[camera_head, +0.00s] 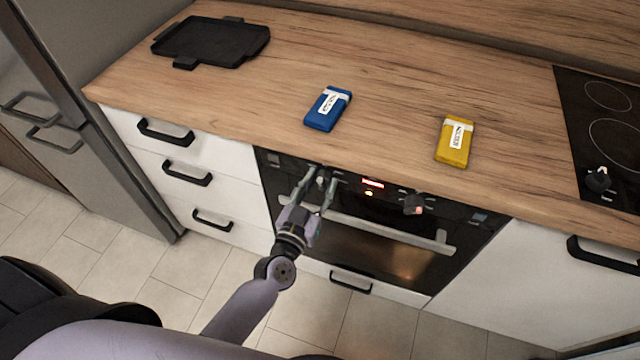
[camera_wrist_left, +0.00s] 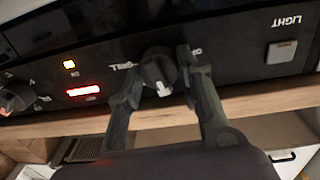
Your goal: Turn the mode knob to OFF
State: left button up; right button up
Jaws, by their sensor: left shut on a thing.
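The mode knob (camera_wrist_left: 158,70) is a dark round knob with a pale pointer mark, on the black oven control panel (camera_wrist_left: 225,55). In the wrist view the pointer mark faces the lower edge of the picture. In the head view the knob is mostly hidden between the fingers. My right gripper is not in view.
A second knob (camera_head: 413,203) sits right of the lit red display (camera_head: 373,183). The oven handle (camera_head: 380,230) runs below the panel. A blue pack (camera_head: 325,112), a yellow pack (camera_head: 452,148) and a black tray (camera_head: 212,42) lie on the wooden counter above.

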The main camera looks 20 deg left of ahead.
pick_arm(q)
jog(key=n, duration=0.4)
jog(key=shift+n, duration=0.3)
jog(key=n, duration=0.4)
jog(key=shift+a+f+n+b, duration=0.1)
jog(key=shift+f+n+b, duration=0.05)
jog(key=shift+n+b, duration=0.2)
jog(key=n+y, duration=0.1)
jog(key=n, duration=0.4)
jog(key=shift+f+b, duration=0.1)
jog(key=shift+b, duration=0.2)
jog(key=shift+n+b, duration=0.3)
jog(key=shift+n, duration=1.65)
jog(key=o, duration=1.2)
